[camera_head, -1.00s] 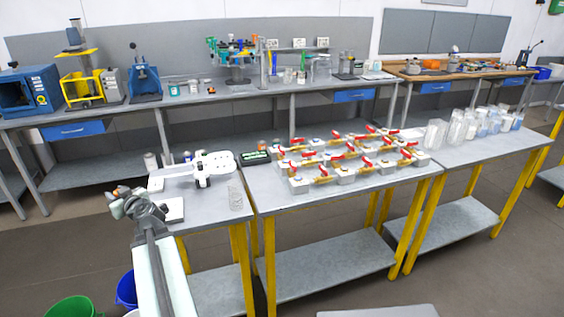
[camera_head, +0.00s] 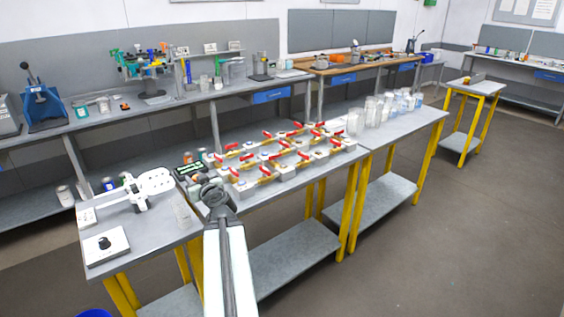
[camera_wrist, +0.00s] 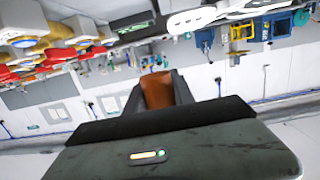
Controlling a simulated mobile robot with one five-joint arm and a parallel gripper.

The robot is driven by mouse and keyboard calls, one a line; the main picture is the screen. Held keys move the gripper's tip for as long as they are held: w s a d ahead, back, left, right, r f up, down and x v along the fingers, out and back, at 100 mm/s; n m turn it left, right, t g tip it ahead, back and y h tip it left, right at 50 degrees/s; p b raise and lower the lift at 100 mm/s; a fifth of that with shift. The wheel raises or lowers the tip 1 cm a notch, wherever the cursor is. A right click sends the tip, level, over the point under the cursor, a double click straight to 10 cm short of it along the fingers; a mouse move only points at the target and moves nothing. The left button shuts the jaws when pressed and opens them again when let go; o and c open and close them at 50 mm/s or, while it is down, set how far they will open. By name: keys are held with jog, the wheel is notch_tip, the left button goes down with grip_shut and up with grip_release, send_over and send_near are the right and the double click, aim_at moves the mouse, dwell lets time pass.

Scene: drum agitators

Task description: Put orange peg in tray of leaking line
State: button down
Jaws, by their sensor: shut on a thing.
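My gripper (camera_wrist: 158,88) is shut on the orange peg (camera_wrist: 157,90), which shows between the dark jaws in the wrist view. In the head view my gripper (camera_head: 213,190) is near the front left corner of the middle table, and the peg is hidden there. Rows of valve lines (camera_head: 270,160) with red handles, yellowish parts and pale blocks stand on the middle table, beyond and right of my gripper. They also show upside down at the upper left of the wrist view (camera_wrist: 60,45). I cannot tell which line leaks or make out its tray.
A white device (camera_head: 140,190), a pale box with a black knob (camera_head: 105,244) and a clear beaker (camera_head: 181,212) stand on the left table. A dark device with a green display (camera_head: 190,170) is beside the valves. Clear containers (camera_head: 375,112) stand on the right table. Open floor lies right.

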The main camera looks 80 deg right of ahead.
jog(key=shift+w+f, duration=0.15)
jog(key=shift+w, duration=0.2)
jog(key=w+d+f+b, duration=0.2)
jog(key=d+f+b, duration=0.2)
jog(key=d, duration=0.4)
jog(key=f+b, duration=1)
jog(key=shift+s+a, duration=0.15)
jog(key=shift+s, duration=0.05)
jog(key=shift+r, duration=0.2)
jog(key=shift+f, duration=0.25)
jog(key=c, duration=1.1)
grip_release()
jog(key=shift+r, duration=0.1)
